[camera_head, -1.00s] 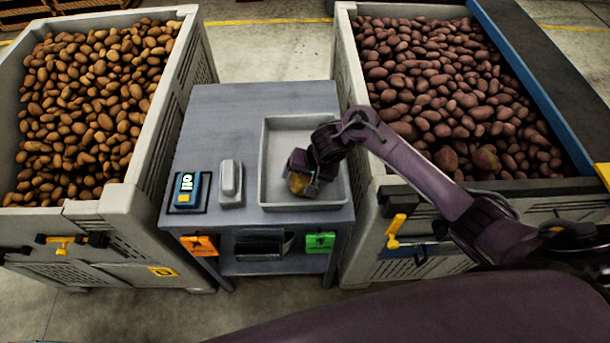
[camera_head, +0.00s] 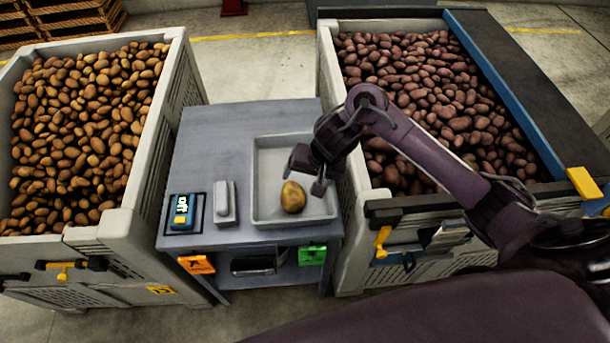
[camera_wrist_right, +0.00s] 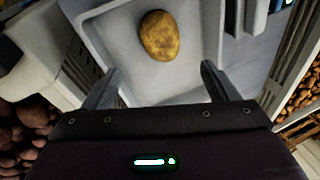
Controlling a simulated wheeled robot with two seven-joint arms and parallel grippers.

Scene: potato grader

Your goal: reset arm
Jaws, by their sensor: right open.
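My right gripper (camera_head: 307,180) is open and empty above the grey tray (camera_head: 258,160) on the table. Its two fingers also show spread apart in the right wrist view (camera_wrist_right: 160,82). A yellow-brown potato (camera_head: 293,197) lies in the tray, just below and beside the gripper in the head view. In the right wrist view the potato (camera_wrist_right: 159,35) lies beyond the fingertips, apart from both. My left gripper is not in view.
A grey table (camera_head: 225,128) carries a blue device (camera_head: 182,211) and a small light-grey box (camera_head: 225,203). Crates of potatoes stand at left (camera_head: 170,95) and right (camera_head: 328,75). Orange (camera_head: 197,264) and green (camera_head: 312,255) tags hang at the table front. The table's back is clear.

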